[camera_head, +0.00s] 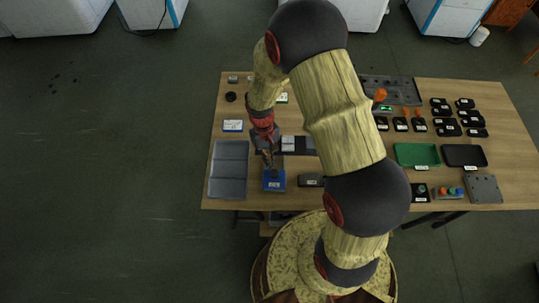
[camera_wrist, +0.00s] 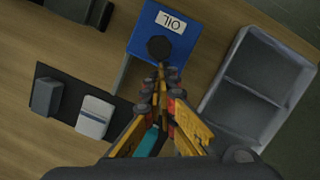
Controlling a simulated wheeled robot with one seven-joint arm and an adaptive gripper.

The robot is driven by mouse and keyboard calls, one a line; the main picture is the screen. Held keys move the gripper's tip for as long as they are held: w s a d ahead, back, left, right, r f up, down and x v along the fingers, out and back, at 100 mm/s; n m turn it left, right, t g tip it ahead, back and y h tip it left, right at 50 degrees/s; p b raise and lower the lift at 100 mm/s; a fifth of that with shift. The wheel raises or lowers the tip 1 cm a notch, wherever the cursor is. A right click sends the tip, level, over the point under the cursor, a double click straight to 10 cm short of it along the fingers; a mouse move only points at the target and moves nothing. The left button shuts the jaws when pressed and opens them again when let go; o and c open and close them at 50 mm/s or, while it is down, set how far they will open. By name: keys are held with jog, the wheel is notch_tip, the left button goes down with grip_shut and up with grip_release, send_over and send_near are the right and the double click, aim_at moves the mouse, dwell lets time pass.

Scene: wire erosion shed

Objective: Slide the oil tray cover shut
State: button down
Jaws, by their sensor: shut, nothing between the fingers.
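The oil tray is a small blue box (camera_head: 274,183) near the table's front edge in the head view. In the wrist view its blue top (camera_wrist: 145,35) carries a white OIL label (camera_wrist: 172,22) and a round black knob (camera_wrist: 159,48). A thin grey strip (camera_wrist: 122,74) runs from the box's edge towards my side. My gripper (camera_wrist: 162,82) is shut and empty, its fingertips right at the knob's near side; I cannot tell whether they touch it. In the head view my gripper (camera_head: 267,156) is just behind the box. The fingers hide part of the area behind the knob.
A grey compartment tray (camera_head: 228,170) stands left of the box. A black strip with pale blocks (camera_head: 297,145) lies behind it to the right, and a dark block (camera_head: 311,181) sits close on the right. A green tray (camera_head: 417,155) is further right.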

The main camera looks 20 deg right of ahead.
jog(key=shift+s, duration=0.1)
jog(key=p+v, duration=0.6)
jog(key=v, duration=0.4)
jog(key=shift+p, duration=0.4)
